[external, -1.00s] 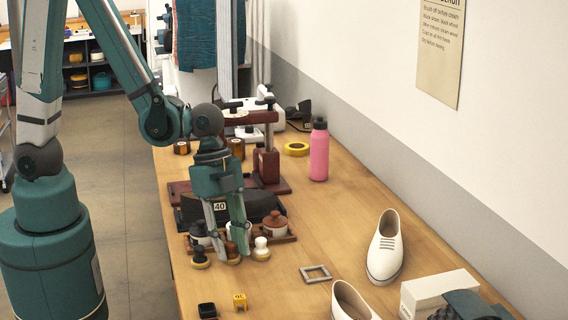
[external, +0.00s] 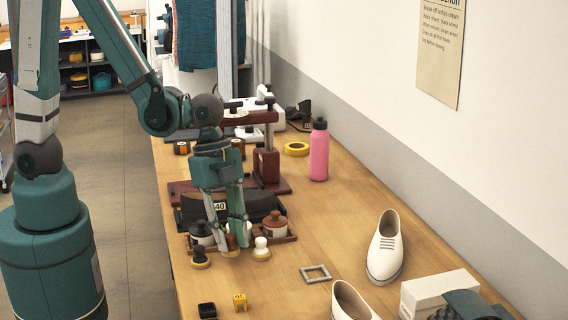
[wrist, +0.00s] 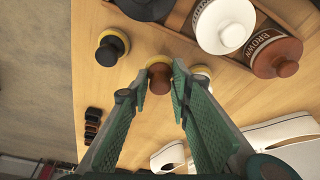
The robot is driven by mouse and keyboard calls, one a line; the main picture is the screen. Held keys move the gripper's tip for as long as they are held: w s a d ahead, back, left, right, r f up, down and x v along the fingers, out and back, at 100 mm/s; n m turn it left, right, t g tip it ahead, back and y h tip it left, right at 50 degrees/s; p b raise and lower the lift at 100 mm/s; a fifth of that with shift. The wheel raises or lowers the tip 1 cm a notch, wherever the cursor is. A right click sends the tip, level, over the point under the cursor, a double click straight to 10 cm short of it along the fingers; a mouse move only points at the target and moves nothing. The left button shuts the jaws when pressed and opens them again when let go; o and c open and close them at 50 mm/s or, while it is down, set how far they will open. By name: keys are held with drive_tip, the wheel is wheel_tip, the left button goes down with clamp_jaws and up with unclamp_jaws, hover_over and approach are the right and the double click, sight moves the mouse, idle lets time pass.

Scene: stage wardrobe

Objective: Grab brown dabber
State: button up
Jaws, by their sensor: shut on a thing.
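The brown dabber (wrist: 159,72), with a brown knob and a yellow pad, is between the fingertips of my gripper (wrist: 170,82) in the wrist view. My gripper is shut on it. In the external view my gripper (external: 235,245) partly hides the brown dabber (external: 230,253), which is at or just above the table. The black dabber (wrist: 110,48) stands to its left, also in the external view (external: 200,258). The white dabber (wrist: 202,72) stands close on its right, also in the external view (external: 262,248).
A wooden tray (external: 291,237) with several lidded jars, one labelled BROWN (wrist: 272,52), is just behind. A grey frame (external: 315,274), white shoes (external: 385,248) and a pink bottle (external: 319,155) stand to the right. Yellow (external: 240,302) and black (external: 207,310) blocks lie in front.

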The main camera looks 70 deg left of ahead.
sight(230, 235)
drive_tip(key=shift+r+p, duration=0.75)
drive_tip(key=shift+r, duration=3.05)
drive_tip(key=shift+r, duration=0.1)
